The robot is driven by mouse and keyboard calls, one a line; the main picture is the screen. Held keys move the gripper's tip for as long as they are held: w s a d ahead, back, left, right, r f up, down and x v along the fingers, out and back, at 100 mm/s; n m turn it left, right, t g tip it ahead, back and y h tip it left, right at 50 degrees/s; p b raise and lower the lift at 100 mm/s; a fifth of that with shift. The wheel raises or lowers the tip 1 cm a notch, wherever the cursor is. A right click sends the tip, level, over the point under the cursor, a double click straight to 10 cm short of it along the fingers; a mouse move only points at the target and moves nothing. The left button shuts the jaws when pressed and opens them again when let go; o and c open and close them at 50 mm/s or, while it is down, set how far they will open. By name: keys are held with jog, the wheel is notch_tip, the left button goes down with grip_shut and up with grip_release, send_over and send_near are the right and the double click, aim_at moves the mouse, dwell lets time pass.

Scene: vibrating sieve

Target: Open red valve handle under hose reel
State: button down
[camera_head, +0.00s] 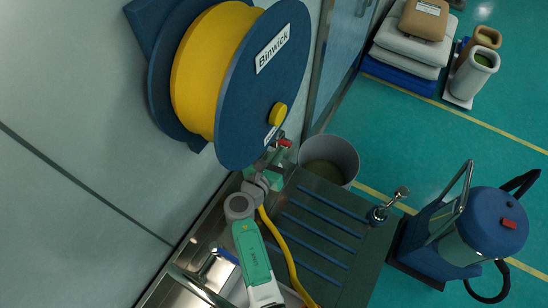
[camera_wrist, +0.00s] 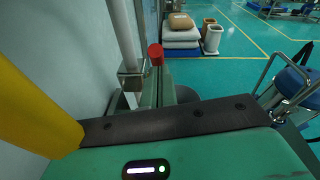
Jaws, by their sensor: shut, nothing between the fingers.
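A red valve handle (camera_head: 285,143) shows just below the hose reel (camera_head: 285,60), a blue drum wound with yellow hose. In the wrist view the red handle (camera_wrist: 155,54) stands beside a pale vertical pipe and a metal fitting, just past my fingertips. My gripper (camera_wrist: 160,76) is shut with nothing between its fingers, and it points toward the handle. In the head view my gripper (camera_head: 268,162) is partly hidden under the reel's edge, close to the handle. I cannot tell whether the fingers touch the handle.
Yellow hose (camera_head: 286,250) hangs beside my arm and fills the left of the wrist view (camera_wrist: 30,105). A grey bin (camera_head: 346,160) stands right of the handle. A ribbed dark drainer (camera_head: 330,225) lies below. A blue vacuum machine (camera_head: 465,235) stands at right; open green floor lies beyond.

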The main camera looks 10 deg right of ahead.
jog(key=shift+w+d+r+p, duration=0.35)
jog(key=shift+w+r, duration=0.1)
jog(key=shift+r, duration=0.2)
dwell(0.4)
jog(key=s+a+r+p, duration=0.2)
jog(key=s+a+r, duration=0.2)
jog(key=s+r, duration=0.2)
jog(key=shift+s+a+r+p, duration=0.35)
jog(key=shift+s+a, duration=0.05)
jog(key=shift+s, duration=0.75)
